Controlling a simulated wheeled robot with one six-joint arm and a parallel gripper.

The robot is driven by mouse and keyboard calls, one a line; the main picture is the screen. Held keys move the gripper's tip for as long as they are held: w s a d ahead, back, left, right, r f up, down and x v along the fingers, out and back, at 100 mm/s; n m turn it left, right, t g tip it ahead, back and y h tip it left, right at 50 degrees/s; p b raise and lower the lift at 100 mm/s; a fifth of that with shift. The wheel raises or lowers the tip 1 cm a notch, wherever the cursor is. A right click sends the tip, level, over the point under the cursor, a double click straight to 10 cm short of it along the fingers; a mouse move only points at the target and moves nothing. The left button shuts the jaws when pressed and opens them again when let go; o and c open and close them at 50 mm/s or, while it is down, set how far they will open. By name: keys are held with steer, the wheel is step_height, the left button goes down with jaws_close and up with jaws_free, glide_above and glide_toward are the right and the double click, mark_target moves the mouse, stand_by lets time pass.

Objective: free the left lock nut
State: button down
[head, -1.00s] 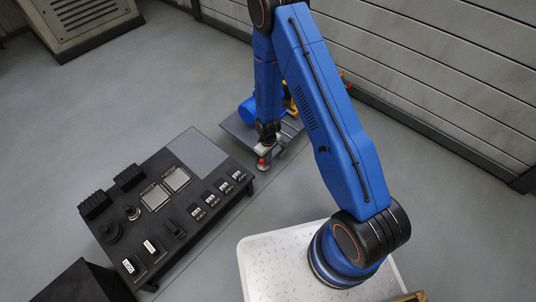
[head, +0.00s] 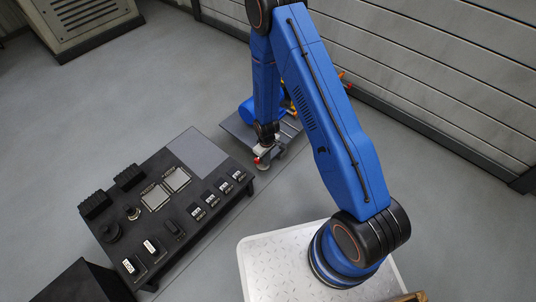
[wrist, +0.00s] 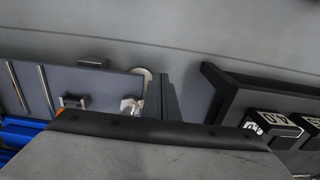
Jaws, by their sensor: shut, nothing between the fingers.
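My gripper (head: 264,146) hangs over the near edge of the grey skid plate (head: 240,130), close to a pale, reddish fitting (head: 261,163). In the wrist view the dark fingers (wrist: 166,95) are together with nothing between them. A bright silver nut-like piece (wrist: 130,104) lies just left of the fingers, apart from them in the picture. A cream disc (wrist: 146,76) shows behind it. I cannot tell whether the silver piece is the left lock nut. The dark wrist body hides the lower part of the wrist view.
A blue motor (head: 247,110) sits on the skid. A slatted wall (head: 440,90) stands behind.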

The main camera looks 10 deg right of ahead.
steer(key=shift+s+d, duration=0.2)
steer(key=shift+d, duration=0.05)
step_height(320, 180, up, 7)
stand_by(0.8)
stand_by(0.4)
steer(key=s+d+r+m+t, duration=0.1)
steer(key=s+d+r, duration=0.1)
steer(key=r, duration=0.9)
steer(key=s+d+r+m+t, duration=0.1)
steer(key=d+r, duration=0.2)
steer(key=r, duration=0.9)
steer(key=s+d+r+m, duration=0.1)
steer(key=s+d+r, duration=0.1)
steer(key=r, duration=0.9)
steer(key=s+d+r+m+t, duration=0.1)
steer(key=s+d+r+m, duration=0.1)
steer(key=s+r, duration=0.7)
steer(key=s+d+r+m+t, duration=0.1)
steer(key=s+d+r, duration=0.3)
steer(key=s+r, duration=0.4)
steer(key=s+m, duration=0.1)
steer(key=s, duration=0.6)
steer(key=shift+r+t, duration=0.35)
steer(key=shift+t, duration=0.05)
